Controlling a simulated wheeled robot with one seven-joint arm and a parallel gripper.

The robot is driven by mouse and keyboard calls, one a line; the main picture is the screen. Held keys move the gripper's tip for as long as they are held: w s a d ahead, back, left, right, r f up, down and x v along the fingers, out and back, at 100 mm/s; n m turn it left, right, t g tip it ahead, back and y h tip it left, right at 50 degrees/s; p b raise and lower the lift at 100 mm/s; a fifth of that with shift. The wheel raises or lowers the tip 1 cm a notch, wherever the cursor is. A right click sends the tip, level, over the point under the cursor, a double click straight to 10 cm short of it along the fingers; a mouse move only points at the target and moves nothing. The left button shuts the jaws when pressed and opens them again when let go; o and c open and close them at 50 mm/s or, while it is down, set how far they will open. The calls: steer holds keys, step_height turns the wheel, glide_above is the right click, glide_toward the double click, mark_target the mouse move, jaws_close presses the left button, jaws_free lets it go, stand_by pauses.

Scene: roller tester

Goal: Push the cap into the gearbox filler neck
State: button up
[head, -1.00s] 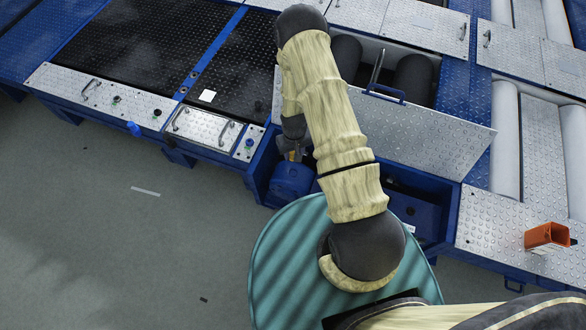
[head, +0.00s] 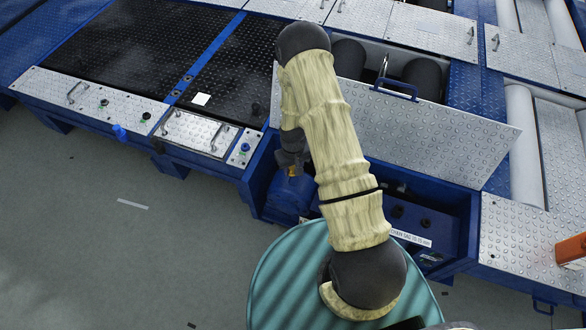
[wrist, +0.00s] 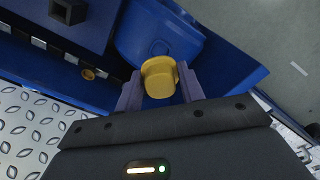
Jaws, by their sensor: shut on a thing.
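My gripper (wrist: 160,86) is shut on a yellow cap (wrist: 158,74), held between its two fingertips in the wrist view. The blue rounded gearbox housing (wrist: 150,32) lies just beyond the cap in that view. In the head view my gripper (head: 292,165) points down over the blue gearbox (head: 284,197), with a bit of yellow at its tip. I cannot tell whether the cap touches the housing. The filler neck is not clearly visible. A small yellow round fitting (wrist: 88,74) shows left of the cap.
The gearbox sits in an open blue bay beside a raised tread-plate lid (head: 430,130). Dark rollers (head: 348,60) lie behind the lid. An orange box (head: 572,250) stands on the plate at right. Grey floor (head: 90,230) is clear at left.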

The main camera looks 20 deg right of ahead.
steer(key=shift+f+b, duration=1.3)
steer(key=shift+f, duration=1.25)
steer(key=shift+f, duration=0.7)
steer(key=o, duration=1)
steer(key=shift+o, duration=0.2)
step_height(320, 180, up, 17)
steer(key=p, duration=0.4)
steer(key=shift+r, duration=0.2)
